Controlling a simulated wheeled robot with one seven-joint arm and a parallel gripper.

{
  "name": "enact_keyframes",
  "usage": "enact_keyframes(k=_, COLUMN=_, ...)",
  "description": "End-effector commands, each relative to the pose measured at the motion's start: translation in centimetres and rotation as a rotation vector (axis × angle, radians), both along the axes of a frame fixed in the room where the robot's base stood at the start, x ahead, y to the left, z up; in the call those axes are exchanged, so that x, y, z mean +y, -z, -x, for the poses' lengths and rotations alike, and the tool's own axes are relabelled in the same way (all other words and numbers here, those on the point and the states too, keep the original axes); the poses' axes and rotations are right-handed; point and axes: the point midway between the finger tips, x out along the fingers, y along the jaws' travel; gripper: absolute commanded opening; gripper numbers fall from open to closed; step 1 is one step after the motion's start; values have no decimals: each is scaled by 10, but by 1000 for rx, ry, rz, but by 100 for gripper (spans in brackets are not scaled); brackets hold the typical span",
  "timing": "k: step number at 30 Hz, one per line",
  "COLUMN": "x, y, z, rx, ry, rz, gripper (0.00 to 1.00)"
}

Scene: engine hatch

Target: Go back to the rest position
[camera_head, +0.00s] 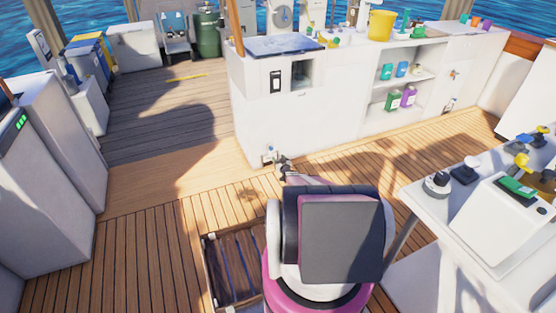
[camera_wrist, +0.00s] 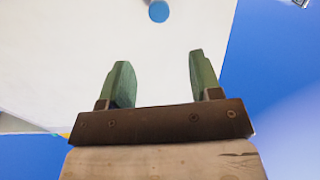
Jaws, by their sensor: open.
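In the wrist view my gripper (camera_wrist: 159,62) is open, its two green fingers well apart with nothing between them. Beyond the fingers is a plain white surface (camera_wrist: 60,60) with a small round blue spot (camera_wrist: 158,11). In the head view my pink, white and black arm fills the lower middle, and I cannot make out the gripper's fingers there. The hatch opening (camera_head: 226,260) in the deck, with dark slats inside, lies left of my arm, which hides its right part.
A white counter (camera_head: 330,130) with shelves stands ahead, a yellow bucket (camera_head: 381,25) on it. A white table (camera_head: 440,215) with controls is on the right. White cabinets (camera_head: 45,180) stand on the left.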

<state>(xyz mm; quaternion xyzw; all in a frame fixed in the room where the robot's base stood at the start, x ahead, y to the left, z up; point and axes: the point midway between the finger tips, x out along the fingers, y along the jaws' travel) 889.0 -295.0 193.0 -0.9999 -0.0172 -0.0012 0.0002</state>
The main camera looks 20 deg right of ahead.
Motion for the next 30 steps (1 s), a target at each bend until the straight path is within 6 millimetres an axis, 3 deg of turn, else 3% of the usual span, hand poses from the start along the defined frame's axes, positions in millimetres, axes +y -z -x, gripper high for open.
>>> enact_keyframes(k=7, x=0, y=-1, z=0, rx=2, ry=1, rz=0, gripper=58)
enact_keyframes(k=11, x=8, y=-17, z=3, rx=35, ry=21, rz=6, gripper=58)
enact_keyframes(k=20, x=54, y=-110, z=31, rx=310, ry=155, rz=33, gripper=58)
enact_keyframes(k=26, x=102, y=-177, z=82, rx=573, ry=224, rz=37, gripper=58)
enact_keyframes(k=30, x=141, y=-221, z=133, rx=770, ry=240, rz=35, gripper=58)
